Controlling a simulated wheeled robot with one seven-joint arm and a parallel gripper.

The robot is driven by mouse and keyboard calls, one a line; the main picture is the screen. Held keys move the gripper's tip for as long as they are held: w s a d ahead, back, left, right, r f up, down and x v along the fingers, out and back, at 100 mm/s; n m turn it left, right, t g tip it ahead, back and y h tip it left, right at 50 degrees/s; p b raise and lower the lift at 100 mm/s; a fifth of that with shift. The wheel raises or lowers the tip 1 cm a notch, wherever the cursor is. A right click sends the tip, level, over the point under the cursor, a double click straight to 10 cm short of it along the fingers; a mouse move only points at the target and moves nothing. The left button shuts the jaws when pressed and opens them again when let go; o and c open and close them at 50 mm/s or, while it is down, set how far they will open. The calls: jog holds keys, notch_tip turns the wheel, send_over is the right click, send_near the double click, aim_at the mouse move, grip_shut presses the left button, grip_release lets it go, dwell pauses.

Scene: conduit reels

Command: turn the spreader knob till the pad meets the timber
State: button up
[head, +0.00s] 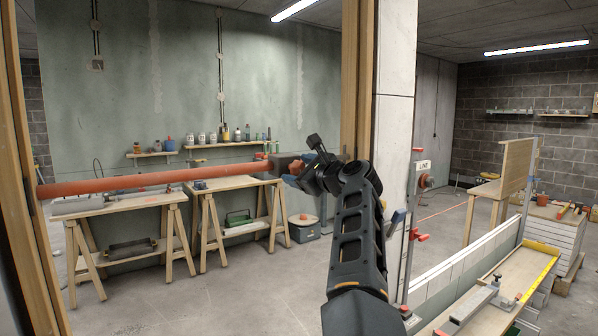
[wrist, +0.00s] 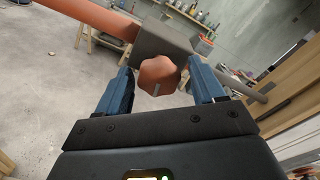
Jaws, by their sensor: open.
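The spreader is a long orange-red tube (head: 120,184) running level from the left timber post (head: 16,170) to a grey block (head: 285,162) near the right timber post (head: 358,80). In the wrist view the lobed orange knob (wrist: 160,76) sits on the front of the block (wrist: 163,40). My gripper (wrist: 160,70) is open, its blue fingers on either side of the knob, with gaps visible. It also shows in the head view (head: 310,163). A grey rod (wrist: 246,92) runs from the block towards the timber (wrist: 292,68). I cannot tell whether its pad touches the timber.
Two trestle benches (head: 115,206) stand behind the tube, with shelves of bottles (head: 222,144) on the wall. The floor at front left is clear.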

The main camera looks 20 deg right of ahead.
jog(key=b+v, duration=0.1)
jog(key=v, duration=0.6)
jog(key=shift+s, duration=0.15)
